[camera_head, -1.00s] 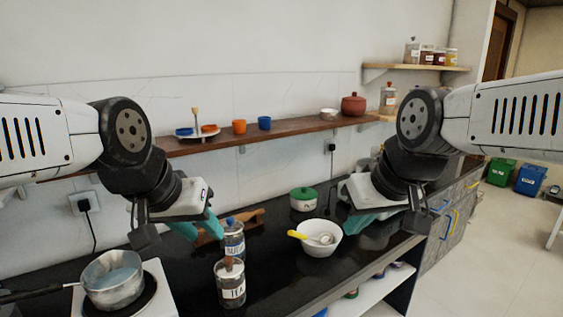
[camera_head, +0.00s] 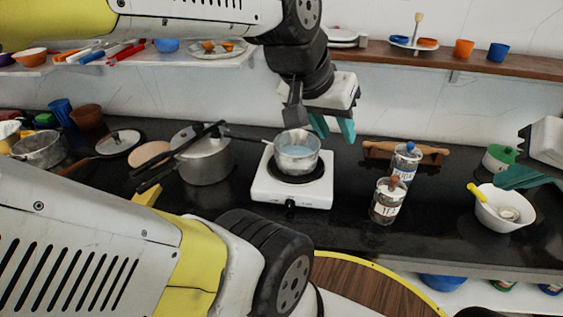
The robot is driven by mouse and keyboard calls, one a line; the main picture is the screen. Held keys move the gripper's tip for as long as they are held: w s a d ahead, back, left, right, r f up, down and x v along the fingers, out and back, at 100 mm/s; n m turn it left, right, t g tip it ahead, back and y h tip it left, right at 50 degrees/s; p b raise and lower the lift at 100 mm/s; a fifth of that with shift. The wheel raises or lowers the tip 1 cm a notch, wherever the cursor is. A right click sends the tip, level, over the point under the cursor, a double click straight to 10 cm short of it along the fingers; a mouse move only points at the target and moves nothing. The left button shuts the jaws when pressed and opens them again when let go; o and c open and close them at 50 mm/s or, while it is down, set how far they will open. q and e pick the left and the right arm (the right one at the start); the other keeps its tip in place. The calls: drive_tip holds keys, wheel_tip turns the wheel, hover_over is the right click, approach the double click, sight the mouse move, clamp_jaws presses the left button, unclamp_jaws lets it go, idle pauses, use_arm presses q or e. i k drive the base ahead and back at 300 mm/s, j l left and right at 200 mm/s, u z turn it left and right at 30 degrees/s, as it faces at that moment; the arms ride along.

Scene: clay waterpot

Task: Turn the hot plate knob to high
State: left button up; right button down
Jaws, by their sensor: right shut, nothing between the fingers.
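The white hot plate (camera_head: 262,190) stands on the black counter in the middle of the view. Its small dark knob (camera_head: 290,204) is on the front face; its setting is too small to read. A metal saucepan (camera_head: 297,160) with bluish contents sits on the plate, its dark handle pointing left. My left gripper (camera_head: 334,128) hangs behind and above the hot plate, slightly right of the pan, with its teal fingertips apart and nothing between them. My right gripper (camera_head: 520,178) is at the right edge above a white bowl, shut and empty, and partly out of view.
A pressure cooker (camera_head: 207,163) stands left of the hot plate. Two labelled jars (camera_head: 386,207) and a wooden rolling pin (camera_head: 430,155) are to the right. The white bowl (camera_head: 503,215) holds a yellow-handled utensil. Counter in front of the hot plate is clear. A shelf (camera_head: 480,63) runs behind.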

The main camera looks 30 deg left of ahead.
sight(290, 203)
drive_tip(key=u, duration=1.05)
